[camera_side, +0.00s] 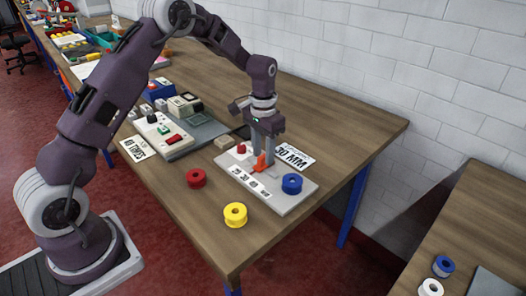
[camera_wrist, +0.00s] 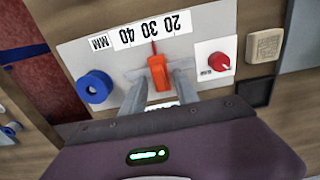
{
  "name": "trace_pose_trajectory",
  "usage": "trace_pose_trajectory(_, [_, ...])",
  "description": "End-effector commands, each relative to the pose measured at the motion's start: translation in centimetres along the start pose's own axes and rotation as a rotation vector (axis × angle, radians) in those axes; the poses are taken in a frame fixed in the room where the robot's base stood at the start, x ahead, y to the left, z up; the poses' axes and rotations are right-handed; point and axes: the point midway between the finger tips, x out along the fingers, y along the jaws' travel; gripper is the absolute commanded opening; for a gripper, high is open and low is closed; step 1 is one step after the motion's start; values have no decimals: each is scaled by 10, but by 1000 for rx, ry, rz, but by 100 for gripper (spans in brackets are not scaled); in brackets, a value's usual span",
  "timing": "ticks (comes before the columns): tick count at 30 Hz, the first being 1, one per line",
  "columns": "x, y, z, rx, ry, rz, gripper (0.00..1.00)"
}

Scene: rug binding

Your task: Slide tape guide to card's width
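The orange tape guide (camera_wrist: 158,73) stands on a pale board (camera_side: 293,205), with a thin red pointer at its front. In the wrist view the pointer is by the 30 on the scale strip (camera_wrist: 148,30), which reads 20, 30, 40 and MM. My gripper (camera_side: 262,157) is down at the board, its two grey fingers (camera_wrist: 159,84) on either side of the guide and apparently against it. The guide also shows low between the fingers in the side view (camera_side: 261,164). A white card (camera_side: 293,157) reading 30 MM lies behind the gripper.
A blue spool (camera_side: 292,184) sits on the board's right end and a red knob (camera_side: 241,149) on its left end. Red (camera_side: 195,178) and yellow (camera_side: 235,214) spools stand on the table in front. A control box (camera_side: 163,132) and another card (camera_side: 138,149) lie left.

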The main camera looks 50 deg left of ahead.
Motion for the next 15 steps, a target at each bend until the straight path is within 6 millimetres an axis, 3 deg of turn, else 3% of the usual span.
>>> trace_pose_trajectory(5, [-6,0,-1,0,2,0,36])
trace_pose_trajectory(12, [-55,0,-1,0,4,-1,36])
trace_pose_trajectory(15, [-67,0,0,0,1,0,36])
